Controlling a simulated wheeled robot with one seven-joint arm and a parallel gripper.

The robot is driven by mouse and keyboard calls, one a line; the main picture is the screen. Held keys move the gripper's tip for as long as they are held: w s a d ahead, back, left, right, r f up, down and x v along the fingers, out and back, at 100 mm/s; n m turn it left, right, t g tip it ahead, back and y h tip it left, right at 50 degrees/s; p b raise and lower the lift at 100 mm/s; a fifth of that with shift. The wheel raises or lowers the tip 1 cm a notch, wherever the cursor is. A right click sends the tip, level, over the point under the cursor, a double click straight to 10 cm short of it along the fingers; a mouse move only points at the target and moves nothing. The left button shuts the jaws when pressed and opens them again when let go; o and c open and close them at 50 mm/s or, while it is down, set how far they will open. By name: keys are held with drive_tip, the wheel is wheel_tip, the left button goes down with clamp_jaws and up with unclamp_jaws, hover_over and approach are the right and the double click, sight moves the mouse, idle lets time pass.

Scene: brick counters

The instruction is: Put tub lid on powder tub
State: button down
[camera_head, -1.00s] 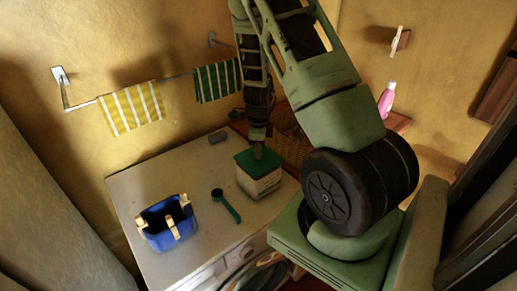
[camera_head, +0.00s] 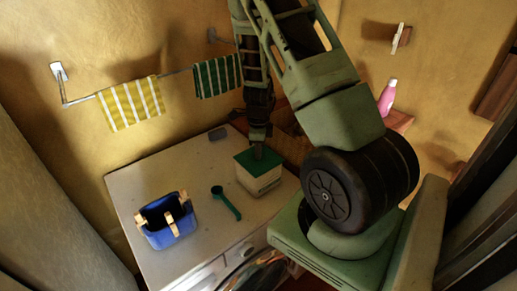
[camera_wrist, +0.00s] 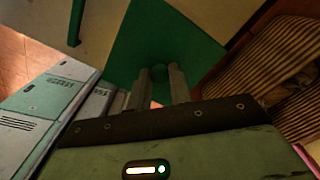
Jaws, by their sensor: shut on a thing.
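The powder tub (camera_head: 262,184) is a cream box with dark print on its side, standing on the white washing machine top. The green tub lid (camera_head: 246,156) lies over the tub's top in the head view, and looks about level. My gripper (camera_head: 258,153) is above the lid's middle, pointing down. In the wrist view the green lid (camera_wrist: 200,30) spreads beneath my gripper (camera_wrist: 160,75), whose two fingers are shut on the lid's small round green knob. Whether the lid's rim is fully seated on the tub cannot be told.
A green scoop (camera_head: 226,202) lies left of the tub on the machine top (camera_head: 190,250). A blue basket (camera_head: 160,234) with clothes pegs stands further left. Striped towels hang on the wall rail.

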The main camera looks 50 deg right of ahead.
drive_tip(key=c, duration=0.8)
unclamp_jaws()
wheel_tip(320, 180, up, 9)
drive_tip(key=p, duration=0.8)
idle(0.5)
